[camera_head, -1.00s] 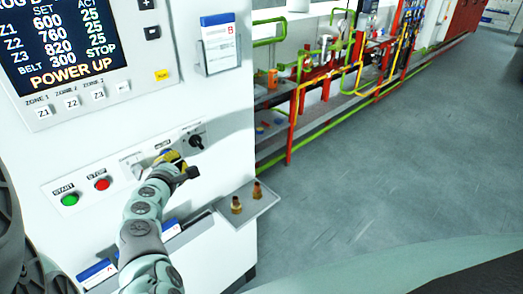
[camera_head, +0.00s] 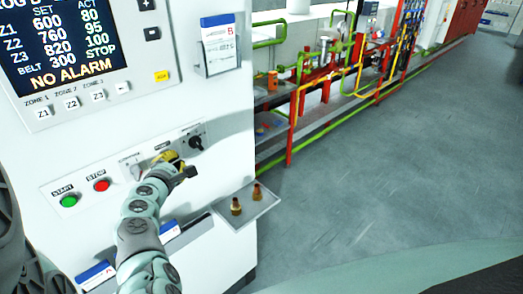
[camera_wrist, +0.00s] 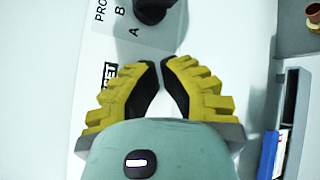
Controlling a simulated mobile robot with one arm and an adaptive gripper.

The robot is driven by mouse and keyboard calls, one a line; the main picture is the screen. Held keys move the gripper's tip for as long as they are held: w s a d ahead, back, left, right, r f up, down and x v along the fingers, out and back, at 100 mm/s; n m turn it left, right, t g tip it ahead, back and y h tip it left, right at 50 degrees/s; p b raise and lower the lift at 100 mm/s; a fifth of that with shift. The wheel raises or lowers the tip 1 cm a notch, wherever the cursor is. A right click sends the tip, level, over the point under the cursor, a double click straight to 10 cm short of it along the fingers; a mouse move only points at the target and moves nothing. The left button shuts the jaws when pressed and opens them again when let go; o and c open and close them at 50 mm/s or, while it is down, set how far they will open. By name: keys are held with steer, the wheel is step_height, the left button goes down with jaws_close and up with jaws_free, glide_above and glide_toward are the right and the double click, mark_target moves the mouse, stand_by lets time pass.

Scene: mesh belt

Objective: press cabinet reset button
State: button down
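The white cabinet (camera_head: 140,100) carries a control strip with a green START button (camera_head: 69,201), a red STOP button (camera_head: 101,186) and a black selector knob (camera_head: 197,142). My gripper (camera_head: 170,158) is at this strip, just left of the knob. In the wrist view my gripper (camera_wrist: 161,64) has its yellow, black-padded fingers brought together at the tips, with nothing seen between them. A partly covered label (camera_wrist: 110,73) ending in "ET" is left of the fingertips. The reset button itself is hidden; I cannot tell whether the tips touch it. The display (camera_head: 65,40) reads NO ALARM.
A small shelf (camera_head: 262,203) with two brass fittings (camera_head: 257,192) juts out to the lower right of the strip. A card holder (camera_head: 221,45) is above. Red, green and yellow pipework (camera_head: 320,75) stands behind. Open grey floor (camera_head: 400,170) lies right.

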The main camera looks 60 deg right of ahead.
steer(key=shift+s+a, duration=0.25)
steer(key=shift+s, duration=0.55)
steer(key=s, duration=0.2)
steer(key=s+a, duration=0.1)
steer(key=s, duration=0.2)
steer(key=shift+r+p, duration=0.1)
steer(key=shift+p, duration=0.25)
steer(key=shift+a, duration=0.1)
stand_by(0.6)
